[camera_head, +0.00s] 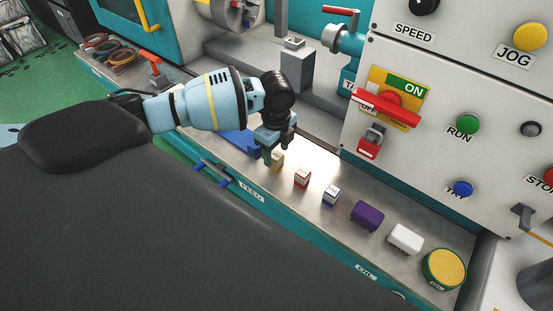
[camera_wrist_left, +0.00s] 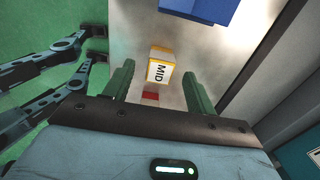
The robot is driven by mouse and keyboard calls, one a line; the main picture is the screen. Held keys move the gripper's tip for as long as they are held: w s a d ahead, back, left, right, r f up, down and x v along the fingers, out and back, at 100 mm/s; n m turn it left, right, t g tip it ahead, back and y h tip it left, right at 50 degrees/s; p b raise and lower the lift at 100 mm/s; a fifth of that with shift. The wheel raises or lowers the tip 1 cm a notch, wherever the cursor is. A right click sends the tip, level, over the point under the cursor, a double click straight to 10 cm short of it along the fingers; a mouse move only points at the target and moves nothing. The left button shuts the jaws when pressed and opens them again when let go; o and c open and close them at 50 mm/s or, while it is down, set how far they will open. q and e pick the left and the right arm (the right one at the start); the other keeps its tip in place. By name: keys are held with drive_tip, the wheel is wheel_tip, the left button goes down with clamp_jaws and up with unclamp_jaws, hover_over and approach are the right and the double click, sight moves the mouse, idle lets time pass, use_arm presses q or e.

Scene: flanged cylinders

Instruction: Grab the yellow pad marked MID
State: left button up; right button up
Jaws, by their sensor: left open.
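The yellow-edged white pad marked MID (camera_wrist_left: 159,69) lies on the grey ledge, with its label readable in the left wrist view. In the head view the yellow pad (camera_head: 278,161) shows just beneath my left gripper (camera_head: 274,150), partly hidden by it. In the wrist view my left gripper (camera_wrist_left: 154,86) is open, its two green fingers apart, and the pad appears between and beyond the fingertips. Nothing is held. I cannot tell whether a finger touches the pad.
A red-and-white pad (camera_head: 302,178) and a blue-and-white pad (camera_head: 331,195) stand along the ledge to the right. Further on are a purple block (camera_head: 367,215), a white block (camera_head: 405,238) and a round yellow-topped tin (camera_head: 444,268). A blue object (camera_head: 240,142) lies left of the gripper.

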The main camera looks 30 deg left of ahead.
use_arm(q)
wheel_tip(320, 180, down, 2)
drive_tip(key=shift+r, duration=0.1)
drive_tip(key=c, duration=1.1)
